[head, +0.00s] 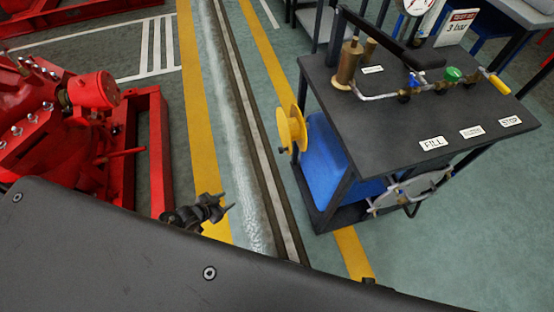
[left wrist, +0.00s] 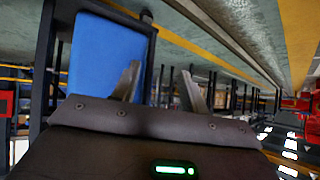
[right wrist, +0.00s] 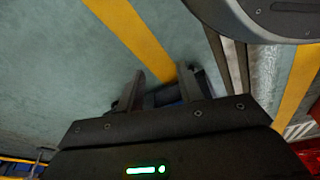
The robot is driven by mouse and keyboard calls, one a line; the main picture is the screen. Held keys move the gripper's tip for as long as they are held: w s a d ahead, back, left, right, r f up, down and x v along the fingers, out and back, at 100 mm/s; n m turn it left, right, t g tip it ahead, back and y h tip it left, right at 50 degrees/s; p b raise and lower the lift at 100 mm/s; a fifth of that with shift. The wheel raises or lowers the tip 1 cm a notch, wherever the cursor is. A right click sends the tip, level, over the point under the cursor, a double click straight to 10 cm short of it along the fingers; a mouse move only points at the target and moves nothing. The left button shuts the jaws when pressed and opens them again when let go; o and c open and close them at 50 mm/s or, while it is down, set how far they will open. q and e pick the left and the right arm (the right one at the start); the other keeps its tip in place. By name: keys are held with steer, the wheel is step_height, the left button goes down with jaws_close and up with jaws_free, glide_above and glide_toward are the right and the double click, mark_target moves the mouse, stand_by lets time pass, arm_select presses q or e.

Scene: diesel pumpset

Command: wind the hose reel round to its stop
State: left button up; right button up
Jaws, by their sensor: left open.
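The yellow hose reel (head: 291,131) is mounted on the left side of the dark pump cart, with a small dark knob low on its near face. My left gripper (head: 226,203) is open and empty, left of the reel and nearer to me, clearly apart from it. In the left wrist view the left gripper's fingers (left wrist: 162,84) are spread with nothing between them; I cannot make out the reel there. My right gripper (right wrist: 164,88) shows spread fingers in the right wrist view, over the floor, with no reel visible.
The cart top (head: 440,115) carries brass fittings, a gauge, a long black lever and labels. A blue tank (head: 335,160) sits beneath, also in the left wrist view (left wrist: 105,58). Red machinery (head: 75,120) stands at left. A floor channel (head: 250,130) runs between; the floor there is clear.

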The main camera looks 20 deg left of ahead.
mark_target(286, 131)
arm_select(q)
steer(key=w+d+r+m+t+h+b, duration=0.2)
steer(key=w+r+m+h+b, duration=0.15)
steer(key=w+r, duration=0.45)
steer(key=d+r+m+g+h+b, duration=0.1)
steer(key=d+r+m+h+b, duration=0.1)
steer(key=d+r+m+h, duration=0.3)
steer(key=d+r+m+g+h+b, duration=0.1)
steer(key=r+h+b, duration=0.2)
steer(key=r, duration=0.5)
steer(key=w+x, duration=0.1)
steer(key=x, duration=0.9)
steer(key=shift+w+f, duration=0.25)
steer(key=shift+f, duration=0.05)
arm_select(e)
steer(key=w+a+r+t, duration=0.1)
steer(key=w+r, duration=0.1)
steer(key=r, duration=0.7)
steer(key=w+a+r+t, duration=0.1)
steer(key=w+r+t, duration=0.1)
steer(key=r, duration=0.7)
steer(key=shift+w+a+r+y, duration=0.2)
steer(key=shift+w+r+y, duration=0.2)
steer(key=shift+w, duration=0.15)
arm_select(q)
steer(key=shift+y, duration=0.25)
jaws_close()
arm_select(e)
steer(key=shift+w+r, duration=0.1)
